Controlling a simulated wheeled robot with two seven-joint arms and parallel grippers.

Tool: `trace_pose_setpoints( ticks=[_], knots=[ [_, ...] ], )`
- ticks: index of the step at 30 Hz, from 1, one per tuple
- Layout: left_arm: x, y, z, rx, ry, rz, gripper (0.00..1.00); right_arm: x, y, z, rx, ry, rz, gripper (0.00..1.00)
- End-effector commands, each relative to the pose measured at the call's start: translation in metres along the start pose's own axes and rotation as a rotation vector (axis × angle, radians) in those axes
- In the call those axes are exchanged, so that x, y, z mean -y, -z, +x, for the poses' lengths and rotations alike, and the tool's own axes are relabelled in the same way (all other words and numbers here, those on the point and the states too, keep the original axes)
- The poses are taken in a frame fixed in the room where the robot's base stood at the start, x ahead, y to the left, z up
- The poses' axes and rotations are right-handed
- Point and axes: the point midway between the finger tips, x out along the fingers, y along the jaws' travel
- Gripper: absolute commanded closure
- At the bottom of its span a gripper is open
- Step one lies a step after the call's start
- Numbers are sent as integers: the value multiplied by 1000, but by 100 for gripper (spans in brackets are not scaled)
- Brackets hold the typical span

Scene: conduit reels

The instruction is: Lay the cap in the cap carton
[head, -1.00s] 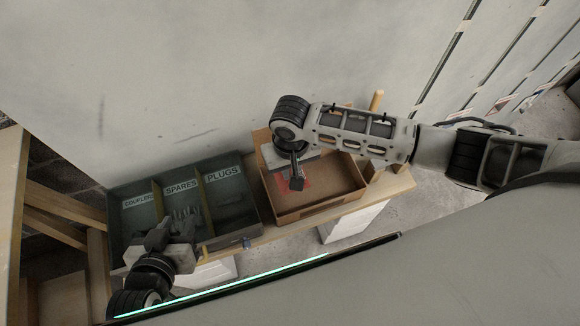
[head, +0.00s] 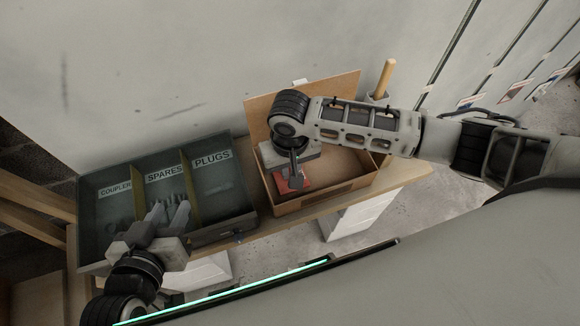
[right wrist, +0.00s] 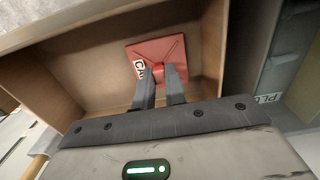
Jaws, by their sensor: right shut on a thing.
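The cap is a red square piece with a small middle knob and a white label. It shows in the right wrist view (right wrist: 178,45) and, partly hidden, in the head view (head: 283,187). My right gripper (right wrist: 160,78) is shut on its knob, inside the outline of the open cardboard cap carton (head: 335,195). The cap is at the carton's left part; I cannot tell whether it touches the floor. In the head view my right gripper (head: 296,184) points down. My left gripper (head: 168,212) has its fingers apart, over the grey tray's near edge.
The grey tray (head: 235,228), divided into couplers, spares and plugs, stands left of the carton on a wooden bench (head: 400,180). The carton's raised flap (head: 340,88) stands at the back. A wooden rod (head: 386,75) rises behind the carton's right side.

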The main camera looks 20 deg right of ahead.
Motion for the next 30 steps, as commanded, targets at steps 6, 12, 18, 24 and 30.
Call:
trace_pose_setpoints(
  ticks=[6, 12, 18, 24, 30],
  knots=[
    [-1, 1, -1, -7, -3, 4, 64, 0, 0, 2, 0, 0, 0, 100],
    [-1, 1, -1, -5, -4, 5, 64, 0, 0, 2, 0, 0, 0, 100],
    [-1, 0, -1, -3, -5, 6, 64, 0, 0, 3, 0, 1, 0, 100],
    [-1, 0, -1, -2, -5, 6, 64, 0, 0, 6, 0, 1, 0, 100],
    [-2, 0, -2, -1, -5, 5, 64, 0, 0, 9, 0, 1, 0, 100]
  ],
)
